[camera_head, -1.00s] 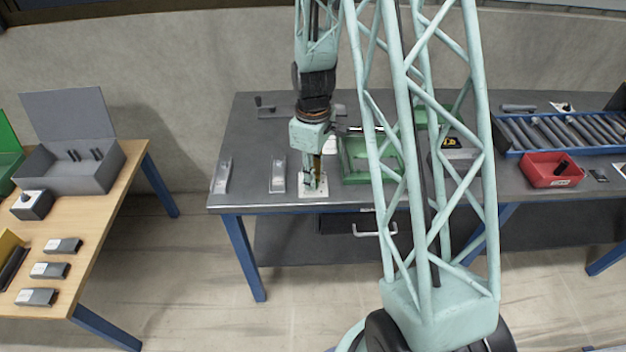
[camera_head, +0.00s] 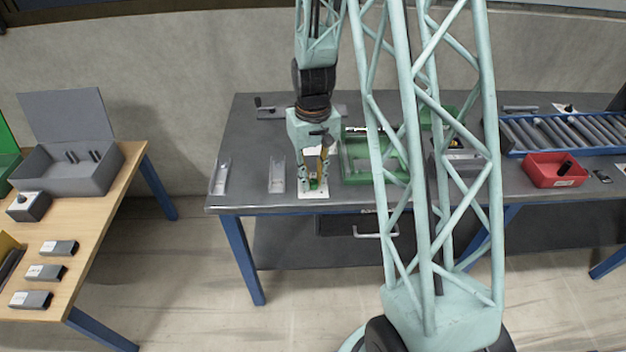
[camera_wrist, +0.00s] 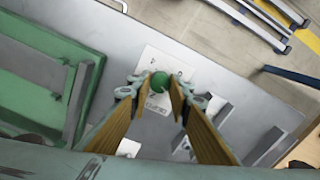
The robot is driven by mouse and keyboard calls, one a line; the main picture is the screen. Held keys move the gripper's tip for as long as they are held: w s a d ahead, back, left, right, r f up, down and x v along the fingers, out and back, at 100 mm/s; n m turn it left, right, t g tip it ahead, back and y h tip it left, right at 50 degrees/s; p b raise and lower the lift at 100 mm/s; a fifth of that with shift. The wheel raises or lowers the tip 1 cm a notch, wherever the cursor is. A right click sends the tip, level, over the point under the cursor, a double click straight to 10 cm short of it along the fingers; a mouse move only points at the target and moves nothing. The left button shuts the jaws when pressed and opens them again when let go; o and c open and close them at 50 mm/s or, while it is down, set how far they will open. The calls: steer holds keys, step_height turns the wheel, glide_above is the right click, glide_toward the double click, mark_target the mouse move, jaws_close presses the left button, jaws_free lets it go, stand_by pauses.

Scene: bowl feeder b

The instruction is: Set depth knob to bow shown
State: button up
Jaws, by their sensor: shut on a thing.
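The green depth knob (camera_wrist: 159,81) stands on a white plate (camera_wrist: 161,61) with dark markings, near the front edge of the grey bench. The plate also shows in the head view (camera_head: 313,193), where my fingers largely cover the knob. My gripper (camera_wrist: 162,85) points down over the plate with its yellow-padded fingers on either side of the knob, shut on it.
A green tray (camera_head: 366,178) stands close to the right of the plate in the head view. Small metal holders (camera_head: 277,173) stand to its left. A red bin (camera_head: 553,170) and a roller conveyor (camera_head: 562,133) are farther right. A wooden table (camera_head: 95,235) is at left.

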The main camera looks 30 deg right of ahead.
mark_target(313, 182)
steer(key=m+b, duration=0.1)
steer(key=m, duration=1.1)
steer(key=shift+b, duration=0.3)
steer(key=shift+m, duration=0.3)
steer(key=o, duration=0.8)
steer(key=shift+o, duration=0.2)
steer(key=shift+r, duration=0.1)
step_height(313, 182, up, 12)
stand_by(0.8)
stand_by(0.4)
